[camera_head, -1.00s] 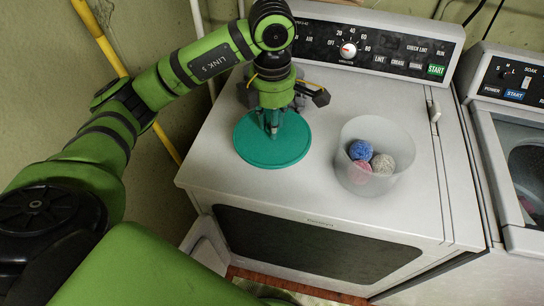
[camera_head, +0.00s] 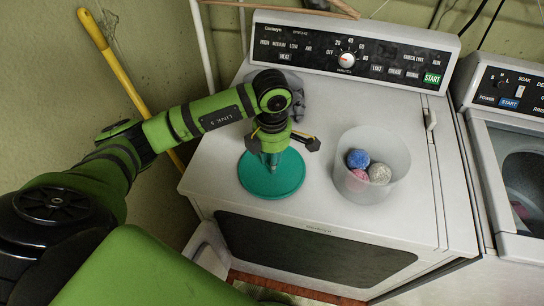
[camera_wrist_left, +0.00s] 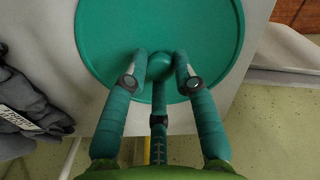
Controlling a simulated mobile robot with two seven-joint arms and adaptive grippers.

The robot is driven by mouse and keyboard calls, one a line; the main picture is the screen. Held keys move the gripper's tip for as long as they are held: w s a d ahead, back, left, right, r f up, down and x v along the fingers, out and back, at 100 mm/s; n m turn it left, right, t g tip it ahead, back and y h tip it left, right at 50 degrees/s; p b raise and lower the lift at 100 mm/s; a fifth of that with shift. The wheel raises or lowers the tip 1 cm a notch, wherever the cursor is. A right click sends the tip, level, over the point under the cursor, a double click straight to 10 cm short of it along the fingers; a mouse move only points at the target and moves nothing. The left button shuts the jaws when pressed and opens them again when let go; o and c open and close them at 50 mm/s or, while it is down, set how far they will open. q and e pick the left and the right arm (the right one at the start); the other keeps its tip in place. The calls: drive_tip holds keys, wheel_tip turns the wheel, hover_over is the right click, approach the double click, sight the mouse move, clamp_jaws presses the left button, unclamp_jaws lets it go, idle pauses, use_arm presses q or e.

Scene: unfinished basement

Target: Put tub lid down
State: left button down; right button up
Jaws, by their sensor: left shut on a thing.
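The tub lid (camera_head: 278,184) is a round teal disc, level, over the left front part of the white dryer top (camera_head: 215,160). It also shows in the left wrist view (camera_wrist_left: 160,22), with a knob at its middle. My left gripper (camera_head: 271,160) points down and is shut on this knob; its teal fingers stand on both sides of it in the left wrist view. The lid is close to the dryer top; I cannot tell if it touches. The open translucent tub (camera_head: 350,190) stands right of the lid, apart from it, with blue, pink and grey balls inside. My right gripper is not in view.
A grey folded cloth-like thing (camera_wrist_left: 30,110) lies behind the gripper on the dryer top. The control panel (camera_head: 400,62) rises at the back. A washer (camera_head: 500,150) stands at right, a yellow pole (camera_head: 115,65) at left. Free room lies right of the tub.

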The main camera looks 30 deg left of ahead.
use_arm(q)
drive_tip(key=shift+f, duration=0.2)
drive_tip(key=c, duration=1)
unclamp_jaws()
drive_tip(key=shift+r, duration=0.1)
drive_tip(key=shift+r, duration=0.5)
wheel_tip(320, 180, up, 11)
drive_tip(key=b, duration=0.2)
drive_tip(key=shift+r+b, duration=0.2)
drive_tip(key=shift+b, duration=0.2)
drive_tip(key=shift+f, duration=0.1)
